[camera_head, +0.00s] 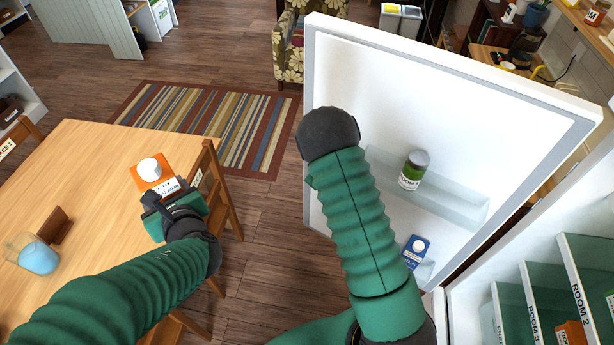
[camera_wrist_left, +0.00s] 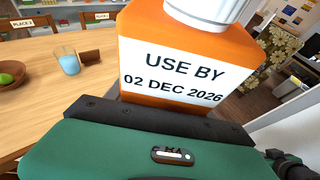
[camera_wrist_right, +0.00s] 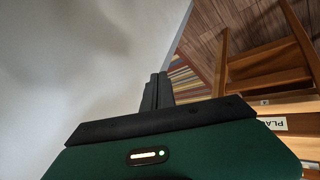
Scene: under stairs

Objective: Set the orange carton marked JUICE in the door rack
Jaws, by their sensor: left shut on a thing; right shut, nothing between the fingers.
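The orange carton (camera_head: 150,182) with a white cap is held above the table's right edge. In the left wrist view the carton (camera_wrist_left: 185,50) shows a label reading USE BY 02 DEC 2026; no JUICE mark is visible. My left gripper (camera_head: 160,192) is shut on it.
A lower door shelf (camera_head: 426,272) holds a blue carton (camera_head: 414,252). Fridge compartments with ROOM labels (camera_head: 580,300) are at lower right. The table (camera_head: 95,165) carries a blue-filled glass (camera_head: 38,256) and a brown stand (camera_head: 57,225). A chair (camera_head: 222,190) stands between table and door.

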